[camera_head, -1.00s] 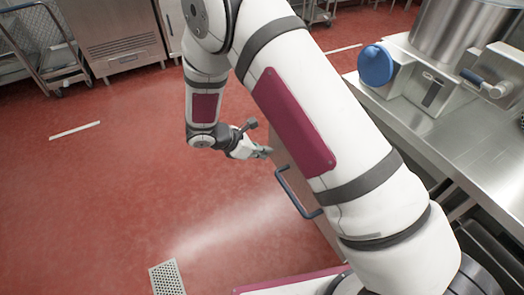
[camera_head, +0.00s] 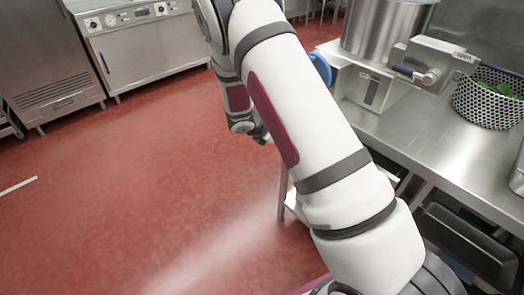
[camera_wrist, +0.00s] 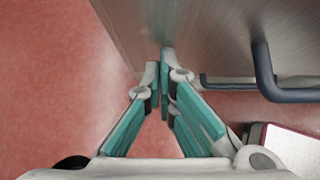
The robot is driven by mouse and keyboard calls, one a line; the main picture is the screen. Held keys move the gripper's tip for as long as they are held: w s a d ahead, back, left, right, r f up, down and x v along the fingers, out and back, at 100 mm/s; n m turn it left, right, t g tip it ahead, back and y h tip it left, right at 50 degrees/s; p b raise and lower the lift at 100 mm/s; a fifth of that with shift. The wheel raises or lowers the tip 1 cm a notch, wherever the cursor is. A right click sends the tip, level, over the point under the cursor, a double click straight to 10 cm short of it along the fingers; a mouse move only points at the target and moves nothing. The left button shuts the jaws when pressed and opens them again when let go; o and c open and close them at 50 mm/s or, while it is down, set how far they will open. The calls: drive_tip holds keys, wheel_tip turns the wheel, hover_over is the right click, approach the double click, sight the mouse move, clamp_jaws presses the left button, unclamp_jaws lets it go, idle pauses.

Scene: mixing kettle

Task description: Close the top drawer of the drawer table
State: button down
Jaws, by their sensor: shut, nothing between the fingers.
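A brushed-metal front panel (camera_wrist: 225,35) of the drawer table fills the top of the wrist view. Dark blue-grey bar handles (camera_wrist: 268,75) stand out from it at the right. My gripper (camera_wrist: 165,60) is shut and empty, its fingertips close to the panel's left part; I cannot tell whether they touch it. In the head view my gripper (camera_head: 263,133) is mostly hidden behind my arm. A thin, nearly edge-on panel (camera_head: 283,190), seemingly a drawer front, shows left of my arm. My arm hides most of the drawer, so how far it stands out is unclear.
A steel counter (camera_head: 425,130) at the right carries a large steel kettle (camera_head: 385,28) and a perforated basket (camera_head: 490,100) with green contents. Dark trays (camera_head: 470,245) sit below it. Steel appliances (camera_head: 140,45) stand at the back left. The red floor (camera_head: 130,180) is clear at the left.

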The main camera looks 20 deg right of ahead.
drive_tip(key=d, duration=0.2)
drive_tip(key=w+d, duration=0.1)
drive_tip(key=d, duration=0.1)
drive_tip(key=shift+w+b, duration=0.2)
drive_tip(key=shift+b, duration=0.1)
drive_tip(key=shift+w+d, duration=0.1)
drive_tip(key=shift+d, duration=0.35)
drive_tip(key=shift+d+r, duration=0.1)
drive_tip(key=shift+a, duration=0.4)
drive_tip(key=a+f+p+v, duration=0.1)
drive_tip(key=f+v, duration=0.1)
drive_tip(key=v, duration=1)
drive_tip(key=shift+s+a+r, duration=0.25)
drive_tip(key=shift+s+a, duration=0.2)
drive_tip(key=shift+a, duration=0.15)
